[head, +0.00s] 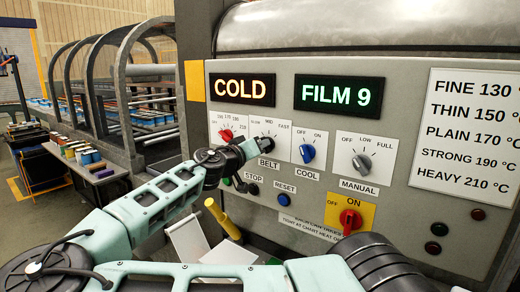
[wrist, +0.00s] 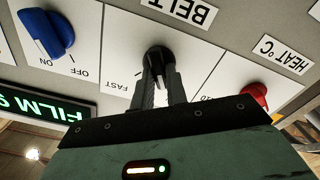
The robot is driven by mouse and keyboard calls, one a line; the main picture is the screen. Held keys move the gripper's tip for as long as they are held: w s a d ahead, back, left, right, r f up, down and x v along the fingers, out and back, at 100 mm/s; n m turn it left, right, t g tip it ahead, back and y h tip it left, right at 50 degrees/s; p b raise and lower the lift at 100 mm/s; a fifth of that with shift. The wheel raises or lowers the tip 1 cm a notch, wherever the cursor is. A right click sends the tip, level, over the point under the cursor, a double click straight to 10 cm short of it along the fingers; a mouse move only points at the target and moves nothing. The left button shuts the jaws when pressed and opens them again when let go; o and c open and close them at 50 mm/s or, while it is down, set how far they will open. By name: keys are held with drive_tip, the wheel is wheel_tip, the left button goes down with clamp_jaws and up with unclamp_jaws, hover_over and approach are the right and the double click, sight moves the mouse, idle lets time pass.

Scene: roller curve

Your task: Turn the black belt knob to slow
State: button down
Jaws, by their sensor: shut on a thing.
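The black belt knob (wrist: 158,52) sits on a white dial plate above the BELT label (head: 267,164). My gripper (wrist: 160,80) is shut on this knob, one finger on each side. In the wrist view, which is upside down, FAST shows to the left of the fingers, and the fingers and gripper body partly cover the other dial words. In the head view, the plate (head: 284,146) shows MID and FAST, with SLOW partly readable. My gripper (head: 257,147) reaches it from the left. I cannot tell exactly where the knob points.
The red heat knob (head: 226,135) is close on the left and the blue cool knob (head: 307,153) on the right. STOP and RESET buttons (head: 284,199) lie below. A red switch on yellow (head: 350,219) is lower right. Signs read COLD (head: 242,89) and FILM 9 (head: 339,94).

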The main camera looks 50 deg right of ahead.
drive_tip(key=shift+n, duration=0.9)
drive_tip(key=c, duration=1.4)
unclamp_jaws()
drive_tip(key=shift+a, duration=0.15)
drive_tip(key=s+a+b, duration=0.1)
drive_tip(key=a+b, duration=0.5)
drive_tip(key=a, duration=1.1)
drive_tip(key=shift+s+b, duration=0.15)
drive_tip(key=shift+b, duration=0.15)
